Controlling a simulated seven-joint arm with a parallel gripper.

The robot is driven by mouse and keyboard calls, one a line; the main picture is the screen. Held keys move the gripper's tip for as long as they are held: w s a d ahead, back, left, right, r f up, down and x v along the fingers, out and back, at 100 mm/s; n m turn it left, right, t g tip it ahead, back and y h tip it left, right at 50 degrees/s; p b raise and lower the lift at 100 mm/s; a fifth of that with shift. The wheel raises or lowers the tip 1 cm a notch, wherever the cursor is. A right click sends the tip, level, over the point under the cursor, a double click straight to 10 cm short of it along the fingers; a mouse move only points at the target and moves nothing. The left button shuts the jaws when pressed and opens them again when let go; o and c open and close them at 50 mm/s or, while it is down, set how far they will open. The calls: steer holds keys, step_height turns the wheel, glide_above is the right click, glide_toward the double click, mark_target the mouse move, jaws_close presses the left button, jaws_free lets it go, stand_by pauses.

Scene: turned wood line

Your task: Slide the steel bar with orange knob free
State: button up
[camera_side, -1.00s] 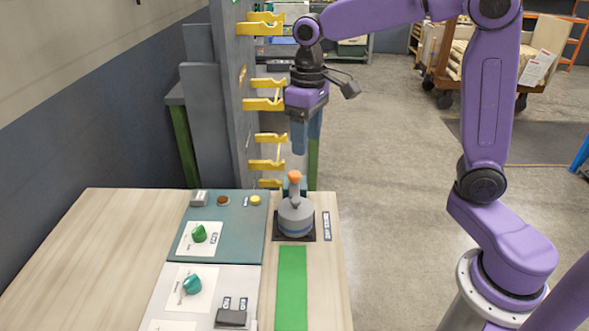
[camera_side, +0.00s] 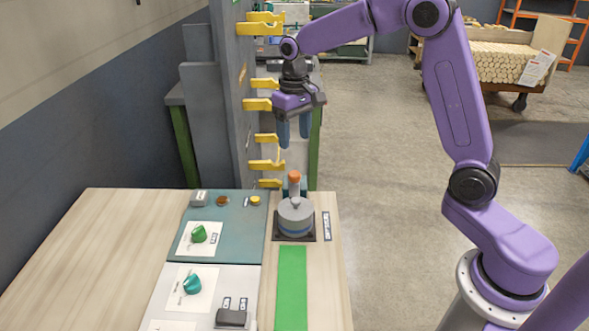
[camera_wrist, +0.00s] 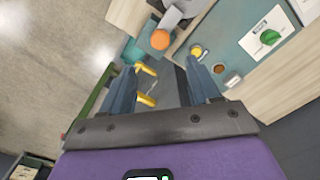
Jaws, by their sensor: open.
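The steel bar's orange knob (camera_side: 294,177) tops a short grey bar (camera_side: 295,192) that stands up on a round grey fixture (camera_side: 296,217) near the table's right edge. The knob also shows in the wrist view (camera_wrist: 160,40), beyond the fingers and toward the top. My gripper (camera_side: 293,145) is above the knob and clear of it, pointing down. Its two blue fingers stand apart with nothing between them. In the wrist view the open fingers (camera_wrist: 160,82) frame floor and yellow hooks. The lower part of the bar is hard to make out.
A grey upright panel with several yellow hooks (camera_side: 267,164) stands close left of my gripper. A green strip (camera_side: 292,290) runs in front. Open floor lies right.

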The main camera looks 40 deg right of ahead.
mark_target(294, 173)
step_height(294, 173, down, 11)
steer(key=shift+r, duration=0.2)
stand_by(0.3)
